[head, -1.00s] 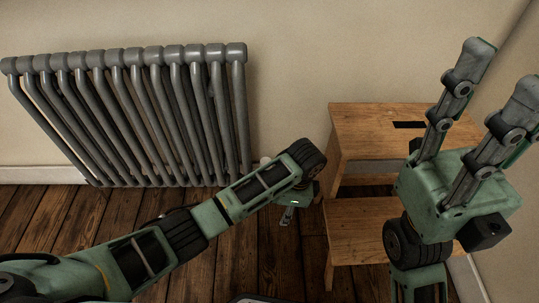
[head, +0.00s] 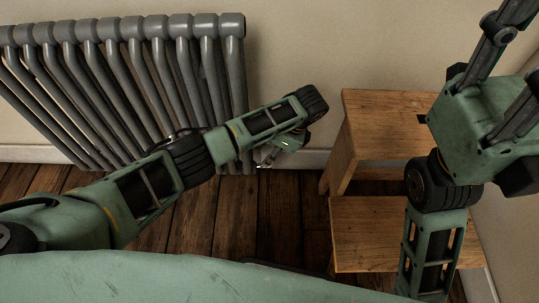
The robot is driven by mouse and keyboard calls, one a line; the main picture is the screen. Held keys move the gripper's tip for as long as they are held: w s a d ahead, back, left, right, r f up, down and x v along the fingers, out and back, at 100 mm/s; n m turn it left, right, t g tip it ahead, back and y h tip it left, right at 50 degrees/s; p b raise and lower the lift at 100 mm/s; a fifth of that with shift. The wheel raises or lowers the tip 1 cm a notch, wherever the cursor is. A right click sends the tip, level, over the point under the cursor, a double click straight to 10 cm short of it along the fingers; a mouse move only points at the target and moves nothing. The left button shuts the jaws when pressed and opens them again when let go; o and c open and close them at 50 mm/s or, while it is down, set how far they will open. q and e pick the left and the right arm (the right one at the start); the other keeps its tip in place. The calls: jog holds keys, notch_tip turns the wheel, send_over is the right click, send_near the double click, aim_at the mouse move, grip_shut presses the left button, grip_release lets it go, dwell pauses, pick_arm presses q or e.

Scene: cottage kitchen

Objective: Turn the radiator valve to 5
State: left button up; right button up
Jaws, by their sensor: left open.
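The grey column radiator (head: 120,60) stands against the wall at the left. No valve can be made out; the lower right corner of the radiator is partly behind my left arm and gripper. My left gripper (head: 266,157) is open, pointing down and leftward beside that corner. Its fingers are small and partly hidden, and I cannot tell whether they touch anything. My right gripper (head: 512,62) is raised at the upper right, far from the radiator. Its two fingers are spread apart and empty, with the tips cut off by the picture edge.
A wooden step stool (head: 375,130) with two treads stands right of the radiator, close to my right arm. The wall and white skirting (head: 315,158) run behind. Dark plank floor (head: 290,215) is free between radiator and stool.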

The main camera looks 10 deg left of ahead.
pick_arm(q)
jog(key=shift+a+f, duration=0.1)
jog(key=shift+f, duration=0.2)
jog(key=shift+c, duration=0.4)
